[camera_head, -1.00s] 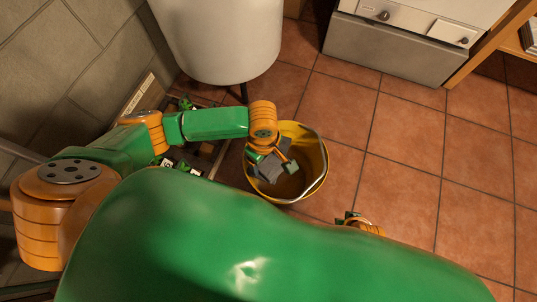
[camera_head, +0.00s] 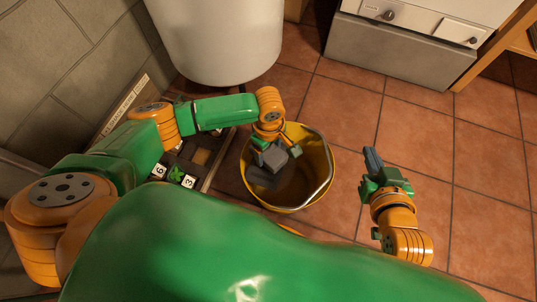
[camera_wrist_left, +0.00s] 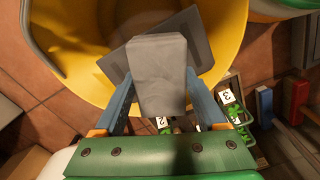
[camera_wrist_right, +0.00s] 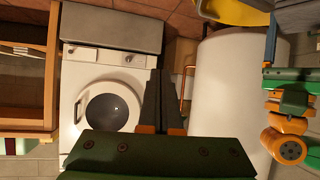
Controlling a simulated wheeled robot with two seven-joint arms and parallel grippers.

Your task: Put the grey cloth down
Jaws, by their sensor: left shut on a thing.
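The grey cloth (camera_wrist_left: 160,75) is a thick, folded-looking grey block between the fingers of my left gripper (camera_wrist_left: 160,92). In the head view the cloth (camera_head: 274,158) is over the mouth of the yellow bucket (camera_head: 325,165). My left gripper (camera_head: 277,149) is shut on it, pointing down into the bucket. A flatter grey piece (camera_wrist_left: 198,28) shows behind the block; I cannot tell whether it is part of the cloth or whether it touches the bucket's bottom. My right gripper (camera_head: 372,160) is shut and empty, over the floor right of the bucket.
A white cylindrical tank (camera_head: 220,40) stands behind the bucket. A white washing machine (camera_wrist_right: 105,100) is at the back right, beside a wooden shelf (camera_wrist_right: 25,80). A low crate with number-marked items (camera_head: 175,172) lies left of the bucket. The tiled floor to the right is clear.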

